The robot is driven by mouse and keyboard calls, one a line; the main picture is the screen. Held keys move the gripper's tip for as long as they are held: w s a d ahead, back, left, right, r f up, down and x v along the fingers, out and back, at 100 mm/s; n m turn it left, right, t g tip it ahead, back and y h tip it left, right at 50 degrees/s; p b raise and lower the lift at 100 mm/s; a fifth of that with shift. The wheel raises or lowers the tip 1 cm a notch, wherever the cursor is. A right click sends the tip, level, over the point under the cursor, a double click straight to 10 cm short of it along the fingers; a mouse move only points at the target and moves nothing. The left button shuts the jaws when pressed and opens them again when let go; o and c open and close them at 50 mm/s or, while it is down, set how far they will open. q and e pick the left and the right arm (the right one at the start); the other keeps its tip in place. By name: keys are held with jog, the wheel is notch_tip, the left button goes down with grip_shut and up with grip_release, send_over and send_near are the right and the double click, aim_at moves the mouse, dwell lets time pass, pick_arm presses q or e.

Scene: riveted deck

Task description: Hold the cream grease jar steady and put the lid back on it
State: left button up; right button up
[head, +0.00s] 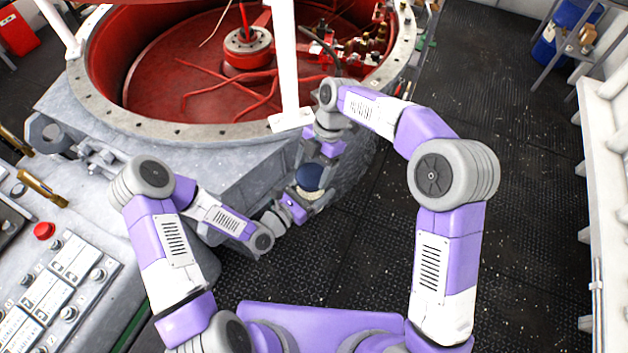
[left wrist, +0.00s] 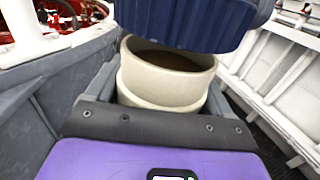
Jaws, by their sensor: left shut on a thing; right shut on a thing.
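The cream grease jar (left wrist: 160,92) stands between the fingers of my left gripper (head: 306,197), which is shut on it. Its open mouth shows a brown inside in the left wrist view. In the head view only a small cream part of the jar (head: 308,193) shows under the lid. Whether lid and rim touch, I cannot tell.
A large grey drum with a red inside (head: 140,60) and a bolted rim stands behind and left of the jar. A white post (head: 287,60) rises near it. A control panel (head: 50,290) is at the left.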

aim_at(311, 194)
dwell(0.4)
jog(key=shift+f, duration=0.9)
jog(key=shift+f, duration=0.55)
